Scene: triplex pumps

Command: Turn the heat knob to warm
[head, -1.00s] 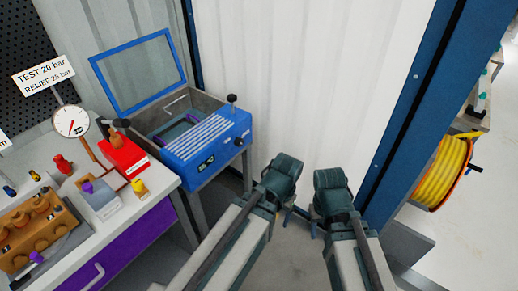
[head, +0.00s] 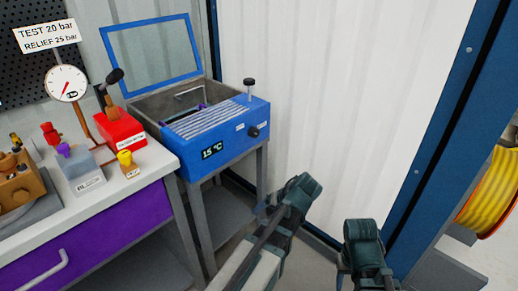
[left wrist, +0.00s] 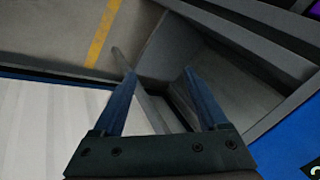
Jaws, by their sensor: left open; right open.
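The blue heated bath (head: 225,148) stands on a grey stand, its glass-like lid raised. The knob's labels are too small to read. My left gripper (head: 298,192) is below and right of the knob, apart from it. In the left wrist view its two blue fingers (left wrist: 159,73) are spread with nothing between them; the bath's blue edge shows at lower right. My right gripper (head: 362,238) is farther right, empty, its fingertips hidden in the head view.
A workbench (head: 150,183) with a purple drawer stands left, carrying a gauge (head: 66,83), a red box (head: 121,130) and small coloured parts. A black-topped post (head: 249,86) rises from the bath's top. A white wall lies behind; a yellow hose reel (head: 490,195) is right.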

